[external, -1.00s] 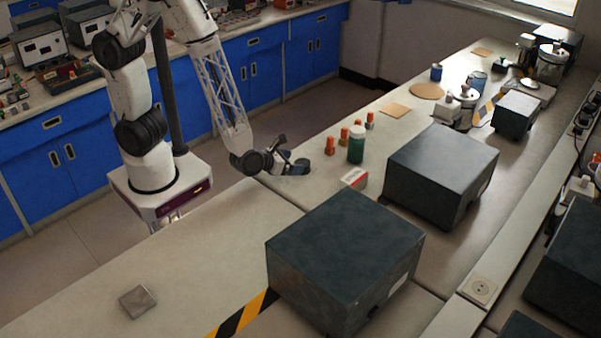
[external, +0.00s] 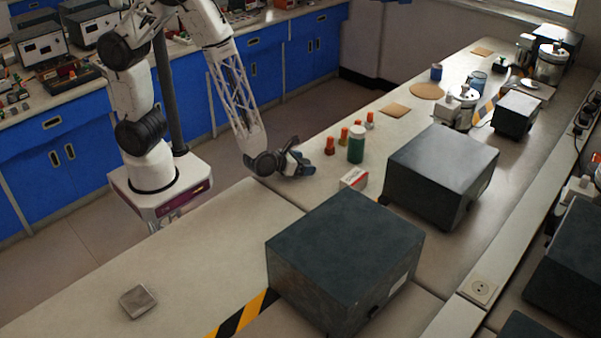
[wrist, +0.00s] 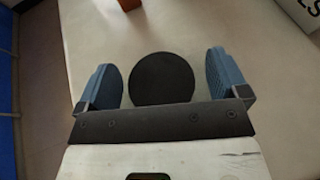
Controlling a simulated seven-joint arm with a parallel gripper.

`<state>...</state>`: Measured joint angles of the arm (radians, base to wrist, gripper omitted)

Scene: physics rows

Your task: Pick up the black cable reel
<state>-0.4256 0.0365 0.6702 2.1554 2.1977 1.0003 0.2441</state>
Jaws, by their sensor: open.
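The black cable reel (wrist: 161,78) shows in the wrist view as a round, flat-topped black disc on the pale bench. It lies between the two blue-grey fingers of my gripper (wrist: 161,64), with a gap on each side. Its near edge is partly hidden by the dark gripper bar. In the external view my gripper (external: 298,162) is low over the bench near its left edge, left of the orange-topped items. The reel cannot be made out there, as my gripper is in the way. My gripper is open and holds nothing.
Close by stand small orange items (external: 330,146), a green jar with a white lid (external: 356,150) and a red-and-white carton (external: 354,178). Large dark boxes (external: 345,250) (external: 442,175) stand farther right. A small metal block (external: 138,300) lies on the clear front bench.

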